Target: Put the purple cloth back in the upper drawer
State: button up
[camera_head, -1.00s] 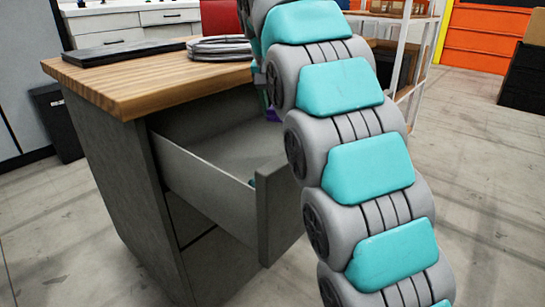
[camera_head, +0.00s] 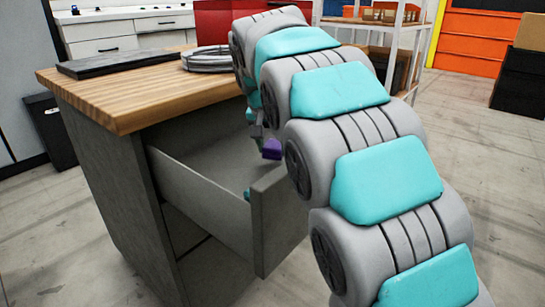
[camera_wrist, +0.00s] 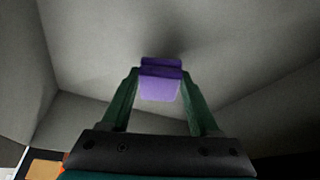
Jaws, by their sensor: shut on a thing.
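The purple cloth (camera_wrist: 160,83) is a small folded piece between the two green fingers of my gripper (camera_wrist: 158,90) in the wrist view. My gripper is shut on it. In the head view the cloth (camera_head: 271,149) shows beside my arm, above the open upper drawer (camera_head: 205,199) or within its opening; its exact height is hard to tell. My gripper (camera_head: 258,140) is mostly hidden behind my arm there. The wrist view shows pale grey drawer surfaces around the cloth, with a soft shadow beyond it. The drawer is pulled out from the grey cabinet (camera_head: 112,190).
The wooden top (camera_head: 130,105) overhangs the drawer's back. A black flat case (camera_head: 120,62) and a coiled grey cable (camera_head: 207,59) lie on it. A shelf rack (camera_head: 405,50) stands behind.

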aim_at(271, 151)
jog(key=shift+f, duration=1.55)
jog(key=shift+f, duration=0.1)
jog(key=o, duration=1.2)
jog(key=v, duration=1.2)
